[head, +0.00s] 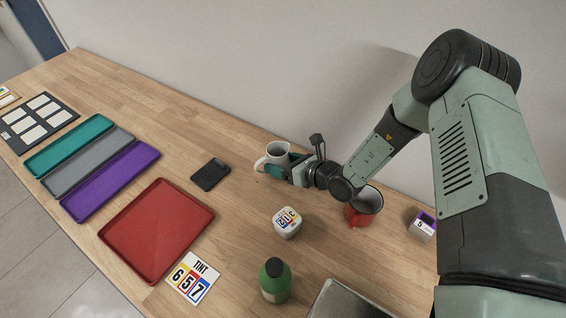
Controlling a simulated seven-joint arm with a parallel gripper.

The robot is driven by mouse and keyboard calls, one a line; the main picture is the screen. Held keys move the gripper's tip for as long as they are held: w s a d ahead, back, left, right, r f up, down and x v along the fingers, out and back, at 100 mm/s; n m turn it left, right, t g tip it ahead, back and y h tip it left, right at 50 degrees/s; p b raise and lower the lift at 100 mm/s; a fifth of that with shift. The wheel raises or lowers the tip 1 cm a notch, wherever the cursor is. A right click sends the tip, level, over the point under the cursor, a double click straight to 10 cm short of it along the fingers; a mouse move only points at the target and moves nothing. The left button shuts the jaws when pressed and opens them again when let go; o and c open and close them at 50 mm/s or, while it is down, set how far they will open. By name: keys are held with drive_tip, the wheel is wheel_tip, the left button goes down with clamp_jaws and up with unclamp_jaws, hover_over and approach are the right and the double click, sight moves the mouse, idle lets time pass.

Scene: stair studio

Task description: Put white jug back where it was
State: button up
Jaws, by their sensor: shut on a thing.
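The white jug (277,151) is near the back edge of the wooden table, by the wall, with its handle toward the left. My gripper (274,170) reaches in from the right and is shut on the white jug at its near side. The fingers are small in the view and partly merge with the jug. The jug looks about upright. I cannot tell whether its base touches the table.
A red mug (365,203) stands below my forearm. A white block (287,222), a green bottle (274,281) and a black phone-like slab (210,174) lie around. A red tray (157,228) and purple tray (108,180) are left. Bare wood lies left of the jug.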

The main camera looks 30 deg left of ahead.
drive_tip(key=o, duration=1.3)
drive_tip(key=shift+c, duration=0.2)
drive_tip(key=shift+r, duration=0.1)
drive_tip(key=v, duration=1.2)
